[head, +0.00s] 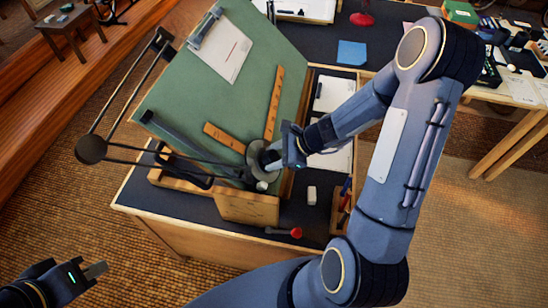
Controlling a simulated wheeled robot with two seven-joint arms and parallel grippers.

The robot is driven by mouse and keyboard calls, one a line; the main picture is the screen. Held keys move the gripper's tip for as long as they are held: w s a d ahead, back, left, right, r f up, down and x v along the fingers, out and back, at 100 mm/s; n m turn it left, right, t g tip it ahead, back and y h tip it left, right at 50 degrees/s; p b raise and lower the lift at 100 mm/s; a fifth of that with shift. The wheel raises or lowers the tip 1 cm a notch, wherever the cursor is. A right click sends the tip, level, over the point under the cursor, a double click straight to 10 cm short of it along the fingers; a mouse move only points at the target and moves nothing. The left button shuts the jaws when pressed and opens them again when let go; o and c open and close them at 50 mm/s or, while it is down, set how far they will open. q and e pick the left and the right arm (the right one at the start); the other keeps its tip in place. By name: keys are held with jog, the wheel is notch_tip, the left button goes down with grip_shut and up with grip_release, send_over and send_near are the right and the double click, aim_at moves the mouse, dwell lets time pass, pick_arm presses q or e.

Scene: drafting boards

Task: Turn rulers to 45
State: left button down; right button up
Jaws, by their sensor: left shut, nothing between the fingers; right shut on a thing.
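Two wooden rulers form an L on the tilted green drafting board (185,85). The long ruler (275,95) runs up near the board's right edge; the short ruler (220,136) points left, roughly along the lower edge. Both meet at the round grey drafting machine head (257,152) at the board's lower right. My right gripper (274,160) is at this head, shut on it; the grip itself is partly hidden by the hand. My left gripper (97,271) is shut and empty at the lower left, away from the board.
Black linkage rods (130,85) with a round weight (91,149) overhang the board's left side. A paper sheet (221,47) lies on the board. A white eraser (311,194) and a red-knobbed tool (284,231) lie near the desk's front. A pen tray (343,207) stands right.

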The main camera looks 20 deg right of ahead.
jog(key=n+b, duration=0.4)
jog(key=b, duration=0.1)
jog(key=shift+f+n, duration=0.2)
jog(key=shift+n, duration=0.2)
jog(key=shift+r+n+b, duration=0.15)
jog(key=shift+n+b, duration=1.35)
jog(key=shift+b, duration=0.05)
jog(key=o, duration=1.4)
jog(key=shift+r, duration=0.1)
jog(key=v, duration=0.7)
jog(key=shift+d+r, duration=0.2)
jog(key=shift+r, duration=0.1)
jog(key=shift+s, duration=0.15)
